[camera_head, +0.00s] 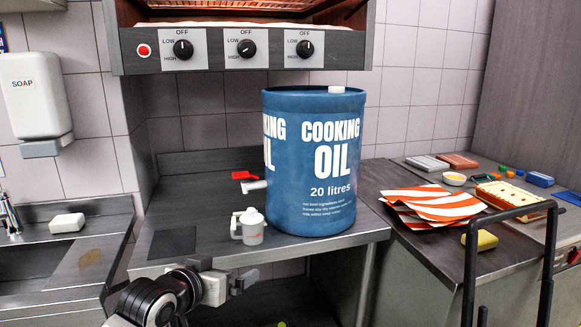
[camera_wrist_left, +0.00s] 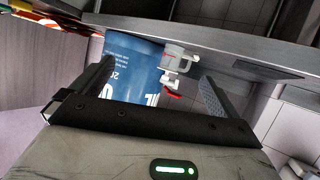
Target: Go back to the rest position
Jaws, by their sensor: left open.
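My left gripper (camera_head: 240,281) is just below the front edge of the grey counter (camera_head: 290,252), low in the head view. In the left wrist view its two fingers are spread, with nothing gripped between them (camera_wrist_left: 158,75). Beyond the fingers are the blue cooking oil drum (camera_wrist_left: 128,62) and a small white lidded jug (camera_wrist_left: 180,58). In the head view the drum (camera_head: 330,175) stands upright on the counter, with the jug (camera_head: 250,228) at its left front. The gripper is apart from both. My right gripper shows in neither view.
A sink with a white soap block (camera_head: 67,222) is at left. A grill with knobs (camera_head: 247,48) hangs above. Red and white striped cloths (camera_head: 430,203), a yellow sponge (camera_head: 481,239) and a black tubular rail (camera_head: 510,213) are at right.

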